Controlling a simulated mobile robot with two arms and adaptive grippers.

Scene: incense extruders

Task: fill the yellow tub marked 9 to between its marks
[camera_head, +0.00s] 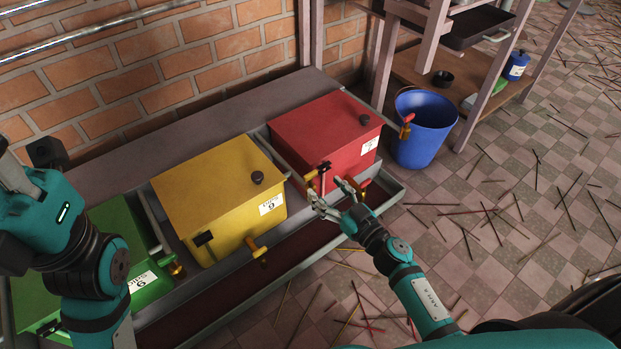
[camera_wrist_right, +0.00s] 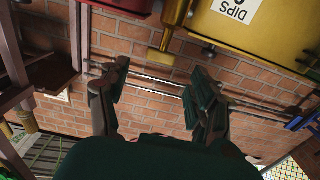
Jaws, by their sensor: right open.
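The yellow tub (camera_head: 205,185) has a closed-looking flat lid with a dark knob (camera_head: 257,177). A white label (camera_head: 272,204) on its side reads 9 and a word like DIPS. A brass tap (camera_head: 258,248) and a black handle (camera_head: 203,239) stick out of its front. The level inside is hidden. In the right wrist view the yellow tub (camera_wrist_right: 285,40) is at top right, tilted in the picture. My right gripper (camera_head: 333,192) is open and empty, in front of the red tub and right of the yellow one; its spread fingers also show in the wrist view (camera_wrist_right: 158,80).
The red tub (camera_head: 320,130) stands right of the yellow one, the green tub (camera_head: 115,235) left, partly behind my left arm. A grey trough runs along their fronts. A blue bucket (camera_head: 425,125) stands on the floor at right. Thin sticks litter the tiles.

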